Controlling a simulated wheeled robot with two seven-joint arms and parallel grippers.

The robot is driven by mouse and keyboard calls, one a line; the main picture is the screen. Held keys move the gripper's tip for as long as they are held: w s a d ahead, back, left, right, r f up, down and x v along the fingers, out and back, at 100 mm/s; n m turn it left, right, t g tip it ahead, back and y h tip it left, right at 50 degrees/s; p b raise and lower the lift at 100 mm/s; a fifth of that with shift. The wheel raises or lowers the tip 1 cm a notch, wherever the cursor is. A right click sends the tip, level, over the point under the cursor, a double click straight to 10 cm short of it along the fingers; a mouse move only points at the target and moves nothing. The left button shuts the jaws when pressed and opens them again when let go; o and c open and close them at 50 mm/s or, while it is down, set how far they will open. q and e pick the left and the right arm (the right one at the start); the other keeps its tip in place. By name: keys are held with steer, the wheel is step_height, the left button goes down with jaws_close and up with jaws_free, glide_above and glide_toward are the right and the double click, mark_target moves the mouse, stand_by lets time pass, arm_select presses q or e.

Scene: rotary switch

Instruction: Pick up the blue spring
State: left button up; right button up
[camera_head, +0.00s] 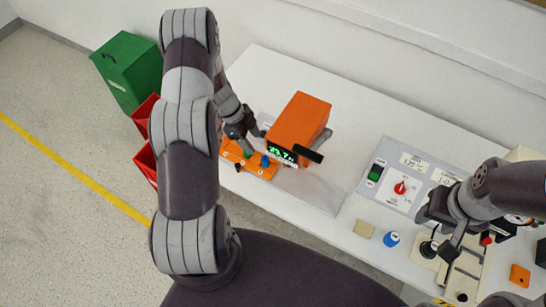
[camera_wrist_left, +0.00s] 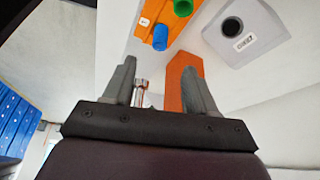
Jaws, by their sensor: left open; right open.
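A small blue cylinder (camera_head: 265,161) stands on the orange holder (camera_head: 262,171) at the left side of the table. It looks like the blue spring, but its coils are too small to make out. In the left wrist view the blue cylinder (camera_wrist_left: 160,38) is beside a green one (camera_wrist_left: 183,8) on the orange holder (camera_wrist_left: 152,12). My left gripper (camera_head: 246,134) is open above and behind the holder, apart from the blue piece. Its two fingers (camera_wrist_left: 160,75) are spread in the wrist view. My right gripper (camera_head: 437,230) is open over the right part of the table.
An orange box with a green display (camera_head: 300,122) stands right of my left gripper. A grey panel with a red knob (camera_head: 401,188), a blue knob (camera_head: 391,239) and a beige block (camera_head: 363,229) are to the right. Red bins and a green bin (camera_head: 130,65) stand left of the table.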

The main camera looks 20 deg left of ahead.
mark_target(263, 158)
arm_select(q)
steer(key=x, duration=0.2)
steer(key=p+x, duration=0.1)
steer(key=x, duration=0.3)
steer(key=shift+w+a, duration=0.1)
steer(key=shift+w, duration=0.3)
steer(key=x, duration=0.1)
steer(key=p+x, duration=0.1)
steer(key=x, duration=0.1)
steer(key=shift+s+p, duration=0.25)
steer(key=shift+p, duration=0.1)
steer(key=shift+s+f, duration=0.3)
steer(key=shift+s, duration=0.05)
steer(key=shift+w+f, duration=0.1)
steer(key=shift+w, duration=0.1)
steer(key=shift+c, duration=1.3)
steer(key=shift+w, duration=0.15)
steer(key=c, duration=0.5)
jaws_close()
arm_select(e)
steer(key=r, duration=0.2)
steer(key=shift+w+r, duration=0.3)
steer(key=shift+r, duration=0.05)
